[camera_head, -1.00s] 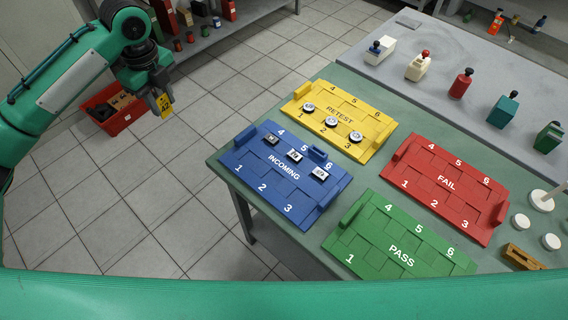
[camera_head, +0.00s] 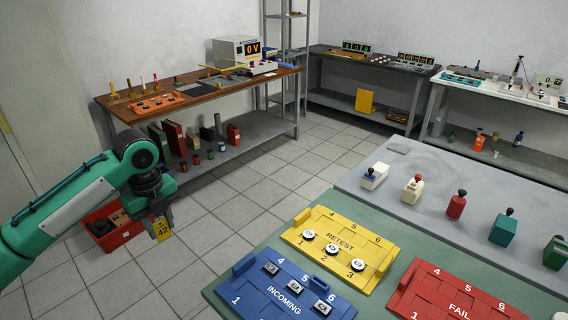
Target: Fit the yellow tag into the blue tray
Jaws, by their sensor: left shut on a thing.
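My left gripper (camera_head: 159,214) is shut on the yellow tag (camera_head: 162,231), which hangs below the fingers and shows the number 42. It is held over the floor, left of the green table and apart from the blue tray. The blue tray (camera_head: 259,288), marked INCOMING, lies on the table's near left part. Three small dark-and-white pieces sit in its back row, by numbers 4, 5 and 6. Its number 1 place looks bare; the tray's front is cut off by the picture's lower edge. My right gripper is not in view.
A yellow RETEST tray (camera_head: 376,248) with three round pieces lies behind the blue tray. A red FAIL tray (camera_head: 420,292) is to the right. A red crate (camera_head: 121,236) stands on the floor behind my left gripper. A grey table (camera_head: 440,165) with several coloured blocks adjoins the green one.

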